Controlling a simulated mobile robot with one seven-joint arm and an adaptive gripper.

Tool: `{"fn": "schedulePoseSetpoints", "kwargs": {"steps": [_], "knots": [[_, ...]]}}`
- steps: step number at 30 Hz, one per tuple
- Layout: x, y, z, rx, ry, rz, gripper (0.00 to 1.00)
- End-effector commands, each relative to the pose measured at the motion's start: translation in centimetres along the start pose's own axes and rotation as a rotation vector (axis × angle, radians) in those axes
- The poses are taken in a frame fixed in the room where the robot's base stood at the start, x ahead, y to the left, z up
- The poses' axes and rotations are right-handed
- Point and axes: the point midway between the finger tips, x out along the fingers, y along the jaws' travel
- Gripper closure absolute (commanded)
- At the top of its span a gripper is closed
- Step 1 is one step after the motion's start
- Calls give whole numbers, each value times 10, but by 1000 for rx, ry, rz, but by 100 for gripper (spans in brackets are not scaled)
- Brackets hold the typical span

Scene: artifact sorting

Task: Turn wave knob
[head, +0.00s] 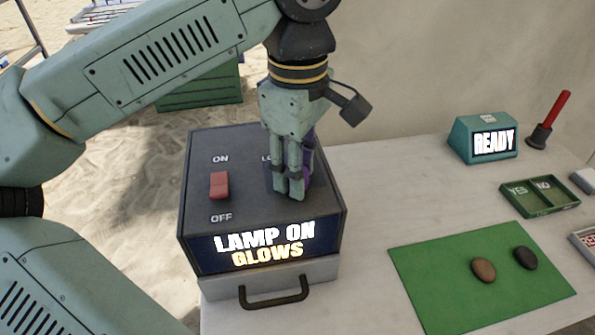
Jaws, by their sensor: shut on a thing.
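A dark box (240,140) with a sloped lit panel reading "LAMP ON GLOWS" (264,242) stands at the left end of the table. A red switch (220,185) sits on its top between the words ON and OFF. My gripper (292,190) points down onto the right part of the box top. It is shut on a purple knob (309,165), which shows only as a sliver behind the fingers. The fingers hide most of the knob and the label beside it, so I cannot tell which way the knob points.
A drawer handle (273,293) juts from below the box. To the right are a green mat (440,285) with two stones (484,270), a YES/NO tray (540,207), a READY display (484,137) and a red-handled tool (550,118). Bare table lies between box and mat.

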Motion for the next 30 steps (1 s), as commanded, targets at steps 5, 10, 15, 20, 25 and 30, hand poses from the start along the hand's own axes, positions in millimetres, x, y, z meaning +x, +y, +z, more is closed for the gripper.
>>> {"fn": "schedulePoseSetpoints", "kwargs": {"steps": [5, 10, 15, 20, 25, 30], "knots": [[1, 0, 0, -140, 1, 0, 97], [1, 1, 0, -244, 1, 1, 97], [0, 1, 0, -313, 1, 1, 97], [0, 1, 0, -348, 1, 1, 97], [0, 1, 0, -362, 1, 1, 97], [0, 1, 0, -363, 1, 1, 97]]}}
